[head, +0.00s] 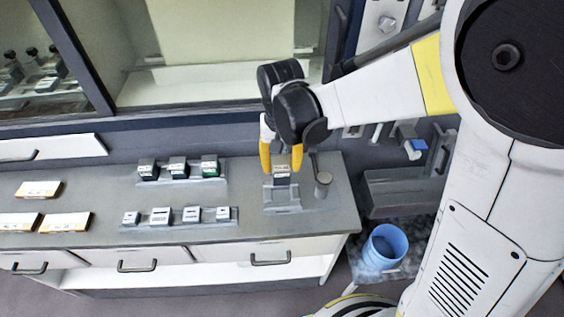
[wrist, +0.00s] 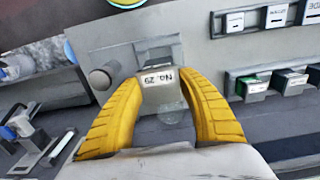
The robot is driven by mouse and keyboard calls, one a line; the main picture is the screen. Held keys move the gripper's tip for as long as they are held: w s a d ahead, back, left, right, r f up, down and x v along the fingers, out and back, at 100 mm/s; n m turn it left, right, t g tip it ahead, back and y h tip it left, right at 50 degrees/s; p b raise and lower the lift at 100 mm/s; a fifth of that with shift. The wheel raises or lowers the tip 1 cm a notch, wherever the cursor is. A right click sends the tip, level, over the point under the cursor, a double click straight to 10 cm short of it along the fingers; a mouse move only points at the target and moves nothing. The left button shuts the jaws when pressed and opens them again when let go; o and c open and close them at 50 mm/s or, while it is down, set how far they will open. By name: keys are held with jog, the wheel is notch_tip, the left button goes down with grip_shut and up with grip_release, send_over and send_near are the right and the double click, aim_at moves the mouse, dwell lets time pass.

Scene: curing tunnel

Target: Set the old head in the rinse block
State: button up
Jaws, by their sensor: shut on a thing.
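My gripper (head: 281,158) has its yellow fingers shut on a small grey print head (head: 282,171) with a white label. In the wrist view the head (wrist: 161,92) sits between the fingertips (wrist: 163,103), its label upside down. A grey block (head: 283,196) on the counter, which looks like the rinse block, lies directly below and in front of the held head. It also shows just beyond the head in the wrist view (wrist: 158,47). I cannot tell whether the head touches the block.
A round grey post (head: 323,184) stands close to the right of the block. To the left are a back rack with three heads (head: 178,168) and a front rack with several small units (head: 161,215). Flat boxes (head: 65,221) lie further left. A blue bucket (head: 383,248) stands right of the counter.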

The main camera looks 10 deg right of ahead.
jog(key=shift+w+f+b, duration=0.1)
jog(key=shift+f+b, duration=2.4)
jog(key=shift+f, duration=0.8)
jog(key=shift+d+f+b, duration=0.1)
jog(key=shift+f+b, duration=1.15)
jog(key=shift+f, duration=0.1)
jog(key=o, duration=1.4)
jog(key=shift+c, duration=0.2)
notch_tip(320, 180, up, 12)
jog(key=s+d+t+b, duration=0.2)
jog(key=s+d+t, duration=0.5)
jog(key=s+d, duration=0.4)
jog(key=shift+d+f, duration=0.2)
jog(key=shift+d, duration=1)
